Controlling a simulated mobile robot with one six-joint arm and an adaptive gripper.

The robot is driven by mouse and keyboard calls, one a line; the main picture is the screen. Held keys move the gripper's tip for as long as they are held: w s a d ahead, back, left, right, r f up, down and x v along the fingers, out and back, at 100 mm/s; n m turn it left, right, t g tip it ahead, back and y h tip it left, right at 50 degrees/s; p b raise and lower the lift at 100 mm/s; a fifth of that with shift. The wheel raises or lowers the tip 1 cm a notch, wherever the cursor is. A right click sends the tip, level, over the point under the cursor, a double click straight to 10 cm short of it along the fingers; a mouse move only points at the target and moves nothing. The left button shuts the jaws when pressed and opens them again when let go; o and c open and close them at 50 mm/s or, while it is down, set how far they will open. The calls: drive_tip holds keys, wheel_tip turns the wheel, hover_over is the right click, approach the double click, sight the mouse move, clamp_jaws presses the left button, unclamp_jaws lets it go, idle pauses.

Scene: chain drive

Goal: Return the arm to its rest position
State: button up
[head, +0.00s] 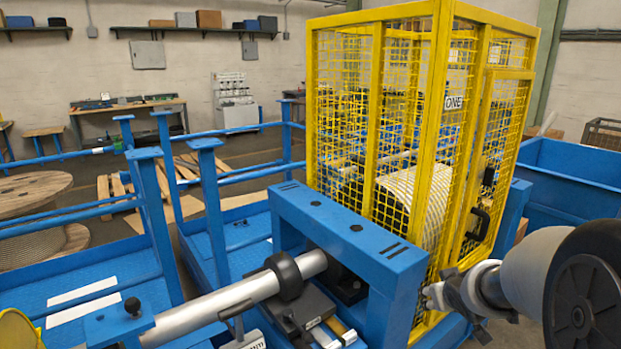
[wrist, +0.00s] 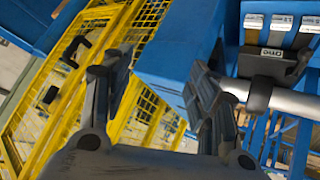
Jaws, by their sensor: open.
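My gripper (head: 432,295) is at the lower right of the head view, at the end of my arm, which comes in from the right edge. It is beside the right end of the blue frame (head: 345,228), in front of the lower part of the yellow mesh cage (head: 437,120). In the wrist view my gripper (wrist: 158,78) has its two dark fingers apart with nothing between them. Behind the fingers are the cage (wrist: 112,45) and the blue frame (wrist: 180,45). I cannot tell whether a finger touches the frame.
A silver shaft (head: 215,307) with a black collar (head: 290,276) runs into the blue frame. Inside the cage is a pale drum (head: 408,198). Blue railings (head: 215,200) and a wooden reel (head: 30,192) stand left. A blue bin (head: 575,180) stands behind my arm at right.

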drive_tip(key=s+a+r+m+g, duration=0.1)
drive_tip(key=s+a+r, duration=0.3)
drive_tip(key=s, duration=0.4)
drive_tip(key=s+a+r+m+g, duration=0.1)
drive_tip(key=s+a+r, duration=0.25)
drive_tip(key=s, duration=0.55)
drive_tip(key=s+a+g+y, duration=0.1)
drive_tip(key=s+a, duration=0.3)
drive_tip(key=s, duration=0.4)
drive_tip(key=s+a+f+g+y, duration=0.1)
drive_tip(key=s+a, duration=0.3)
drive_tip(key=s, duration=0.4)
drive_tip(key=shift+s+a+f+n, duration=0.15)
drive_tip(key=shift+s+f+n, duration=0.1)
drive_tip(key=shift+n, duration=0.15)
drive_tip(key=shift+w, duration=0.1)
